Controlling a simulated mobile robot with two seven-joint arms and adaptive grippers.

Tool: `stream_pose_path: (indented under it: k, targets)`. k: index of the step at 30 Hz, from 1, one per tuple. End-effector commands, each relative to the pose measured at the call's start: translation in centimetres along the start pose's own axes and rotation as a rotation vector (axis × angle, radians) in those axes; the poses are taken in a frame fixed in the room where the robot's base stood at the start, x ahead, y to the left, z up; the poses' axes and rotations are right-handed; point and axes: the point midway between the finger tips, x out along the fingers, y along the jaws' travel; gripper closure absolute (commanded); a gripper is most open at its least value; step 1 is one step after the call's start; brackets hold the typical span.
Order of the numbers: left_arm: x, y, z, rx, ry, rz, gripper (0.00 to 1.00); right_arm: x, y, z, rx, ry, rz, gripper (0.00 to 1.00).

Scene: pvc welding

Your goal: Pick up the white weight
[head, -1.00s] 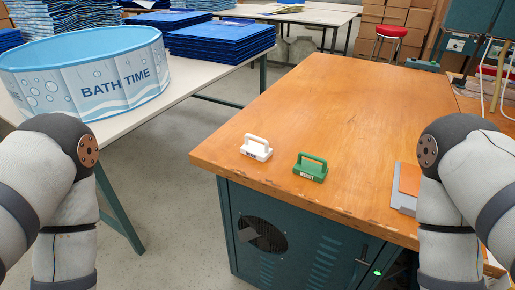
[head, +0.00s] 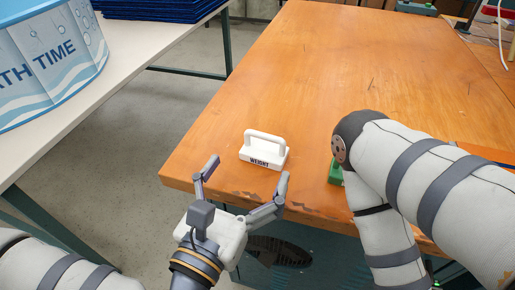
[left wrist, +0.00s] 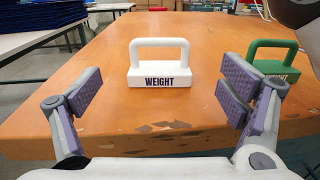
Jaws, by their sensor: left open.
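The white weight (head: 263,152) stands upright on the wooden table, near its front left corner, with its handle on top and "WEIGHT" on its front. My left gripper (head: 243,181) is open and empty, just in front of the weight at the table's front edge. In the left wrist view, the white weight (left wrist: 160,66) shows ahead, between the two open fingers (left wrist: 160,98) and beyond their tips, not touched. My right arm reaches over the right side of the table in the head view; its gripper is not in the picture.
A green weight (head: 336,172) stands to the right, partly hidden by my right arm; it also shows in the left wrist view (left wrist: 274,66). The wooden table (head: 330,60) is clear behind the weights. A white table (head: 130,80) with a blue tub (head: 50,60) stands at left.

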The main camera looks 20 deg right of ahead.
Motion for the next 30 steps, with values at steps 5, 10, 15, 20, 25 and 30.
stream_pose_path:
  k: [5,10,15,20,25,30]
  targets:
    - [2.4,0.0,0.0,0.003,0.0,0.0,0.1,0.2,0.0,0.0,-0.001,-0.003,0.0,0.6]
    - [5.7,-0.1,0.2,0.003,0.002,-0.002,0.1,0.4,0.0,0.1,-0.001,-0.007,0.0,0.6]
    - [7.0,-0.1,0.2,0.003,0.004,-0.002,0.1,0.6,0.0,0.1,-0.001,-0.011,0.0,0.6]
    - [7.0,-0.1,0.2,0.003,0.004,-0.002,0.12,0.6,0.0,0.1,-0.001,-0.01,0.0,0.6]
    - [7.0,-0.1,0.2,0.003,0.005,-0.002,0.51,0.6,0.0,0.1,-0.001,-0.01,0.0,0.6]
    - [6.9,-0.1,0.2,0.003,0.005,-0.002,0.89,0.6,0.0,0.1,-0.001,-0.01,0.0,0.6]
